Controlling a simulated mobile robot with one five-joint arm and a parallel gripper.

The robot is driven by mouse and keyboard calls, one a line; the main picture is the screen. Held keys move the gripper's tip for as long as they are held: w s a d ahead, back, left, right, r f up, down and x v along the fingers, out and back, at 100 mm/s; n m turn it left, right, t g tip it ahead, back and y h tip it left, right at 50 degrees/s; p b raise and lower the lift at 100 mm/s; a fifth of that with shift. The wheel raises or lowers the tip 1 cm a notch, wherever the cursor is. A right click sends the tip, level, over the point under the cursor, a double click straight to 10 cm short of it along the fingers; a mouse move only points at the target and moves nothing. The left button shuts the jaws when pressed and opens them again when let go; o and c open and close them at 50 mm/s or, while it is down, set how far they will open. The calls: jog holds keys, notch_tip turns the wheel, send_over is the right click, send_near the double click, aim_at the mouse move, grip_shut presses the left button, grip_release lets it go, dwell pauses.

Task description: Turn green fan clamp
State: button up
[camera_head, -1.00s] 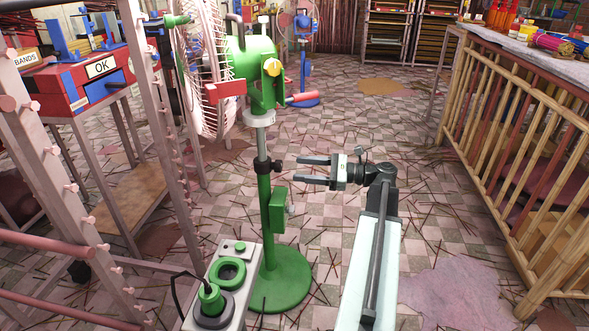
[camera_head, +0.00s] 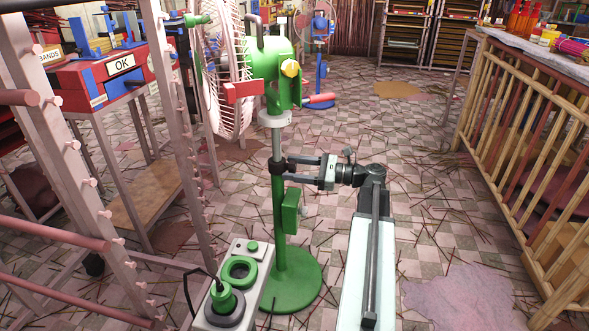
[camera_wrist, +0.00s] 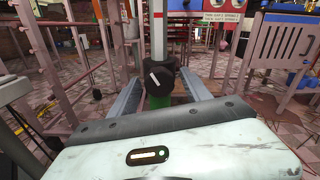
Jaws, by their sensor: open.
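The green fan (camera_head: 266,77) stands upright on a grey and green pole with a round green base (camera_head: 292,281). Its clamp (camera_head: 280,166) is a black collar with a knob, where the grey tube enters the green pole. In the wrist view the black clamp knob (camera_wrist: 157,77) with a white mark sits near the picture's middle. My gripper (camera_head: 294,167) is open at the clamp's height, its fingertips reaching the clamp from the right. In the wrist view the two fingers lie left and right of the pole. Whether they touch the clamp I cannot tell.
A grey box with green sockets (camera_head: 237,272) stands left of the fan base. A pegged rack (camera_head: 66,150) and a red "OK" table (camera_head: 107,80) are on the left. A bamboo-railed bench (camera_head: 530,150) is on the right. A blue fan (camera_head: 320,70) stands behind.

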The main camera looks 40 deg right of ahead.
grip_shut()
jog(key=n, duration=0.6)
jog(key=shift+n, duration=0.3)
jog(key=n, duration=0.6)
jog(key=shift+d+r+n, duration=0.1)
jog(key=shift+n, duration=0.2)
dwell(0.5)
grip_release()
